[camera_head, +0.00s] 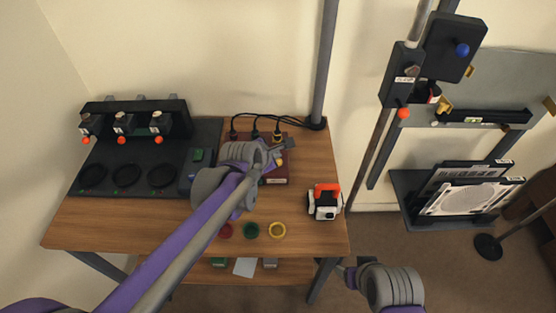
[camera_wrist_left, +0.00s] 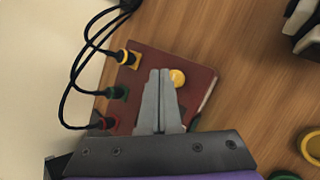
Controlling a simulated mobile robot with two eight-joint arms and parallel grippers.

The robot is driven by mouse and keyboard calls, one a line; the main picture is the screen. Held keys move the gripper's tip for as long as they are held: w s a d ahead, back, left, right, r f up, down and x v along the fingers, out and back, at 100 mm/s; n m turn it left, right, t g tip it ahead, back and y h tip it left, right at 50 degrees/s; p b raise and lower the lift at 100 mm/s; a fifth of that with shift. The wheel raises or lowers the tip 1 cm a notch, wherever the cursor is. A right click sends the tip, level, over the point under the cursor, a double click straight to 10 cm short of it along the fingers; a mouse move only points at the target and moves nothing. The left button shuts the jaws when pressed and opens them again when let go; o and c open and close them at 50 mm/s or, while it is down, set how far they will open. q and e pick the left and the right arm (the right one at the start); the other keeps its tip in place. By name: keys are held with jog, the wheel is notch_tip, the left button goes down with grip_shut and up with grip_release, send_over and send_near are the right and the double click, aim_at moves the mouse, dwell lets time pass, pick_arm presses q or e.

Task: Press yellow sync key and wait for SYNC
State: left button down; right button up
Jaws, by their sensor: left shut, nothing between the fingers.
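The yellow key (camera_wrist_left: 178,78) is a round button on top of a dark red box (camera_wrist_left: 196,108). In the head view the box (camera_head: 277,180) sits at the back right of the wooden table, partly hidden by my left arm. My left gripper (camera_wrist_left: 159,73) is shut and empty, with its fingertips over the box just beside the yellow key. In the head view my left gripper (camera_head: 288,144) reaches in over the box. I cannot tell whether it touches the key or box. My right gripper (camera_head: 349,272) is low at the front, its fingers unclear. No SYNC text is readable.
Yellow (camera_wrist_left: 129,57), green (camera_wrist_left: 117,92) and red (camera_wrist_left: 107,122) plugs with black cables enter the box's side. A white and orange device (camera_head: 324,203) stands to the right. Red, green and yellow rings (camera_head: 278,230) lie in front. A black three-station rig (camera_head: 130,150) stands left.

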pick_arm(q)
notch_tip(320, 180, up, 5)
jog(key=p, duration=0.3)
jog(key=shift+p, duration=0.4)
dwell(0.4)
jog(key=s+a+m+g+y+p, duration=0.1)
jog(key=s+a+m+p, duration=0.1)
jog(key=s+a+m, duration=0.3)
jog(key=s+a+m+g+y+p, duration=0.1)
jog(key=s+a+m, duration=0.5)
jog(key=s+m, duration=0.3)
jog(key=s+a+m+g+y+p, duration=0.1)
jog(key=s+a+m, duration=0.5)
jog(key=s, duration=0.8)
jog(key=shift+f+m+y+p, duration=0.4)
jog(key=shift+m+p, duration=0.4)
jog(key=shift+m, duration=0.3)
jog(key=shift+s, duration=0.15)
